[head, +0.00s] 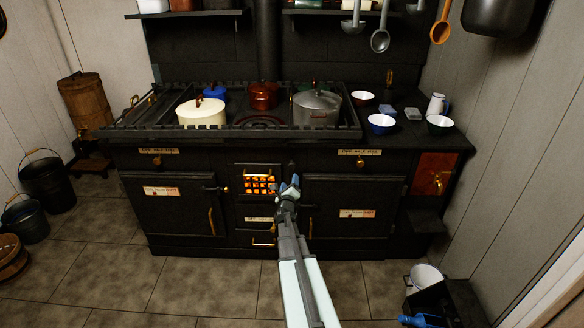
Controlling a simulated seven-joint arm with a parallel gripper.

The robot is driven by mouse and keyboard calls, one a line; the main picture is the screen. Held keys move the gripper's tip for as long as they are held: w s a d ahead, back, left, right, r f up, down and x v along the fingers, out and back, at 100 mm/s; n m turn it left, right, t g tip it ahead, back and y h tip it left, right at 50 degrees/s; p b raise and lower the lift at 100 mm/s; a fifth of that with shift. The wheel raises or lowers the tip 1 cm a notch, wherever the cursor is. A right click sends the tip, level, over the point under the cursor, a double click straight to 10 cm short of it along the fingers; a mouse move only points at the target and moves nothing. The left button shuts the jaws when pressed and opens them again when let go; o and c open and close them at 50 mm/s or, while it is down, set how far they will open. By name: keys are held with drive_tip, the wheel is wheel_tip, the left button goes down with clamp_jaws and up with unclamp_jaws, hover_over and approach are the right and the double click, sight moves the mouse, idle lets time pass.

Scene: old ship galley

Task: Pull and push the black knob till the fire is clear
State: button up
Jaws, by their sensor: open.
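The black stove (140,158) stands against the back wall. In its middle a small barred grate (259,184) shows orange, glowing fire behind dark bars. My gripper (290,181) is in front of the stove, at the right edge of the grate. Its fingers are open, and I see nothing between them. I cannot make out the black knob; it may be hidden behind my gripper or lost against the dark stove front. My arm covers part of the stove front below the gripper.
Oven doors with brass handles flank the grate, the left door (170,205) and the right door (350,190). Pots, including a cream pot (201,112), stand on top behind a rail. Floor in front is clear.

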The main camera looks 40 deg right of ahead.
sight(292, 167)
drive_tip(key=x, duration=1.3)
drive_tip(key=shift+w, duration=0.1)
clamp_jaws()
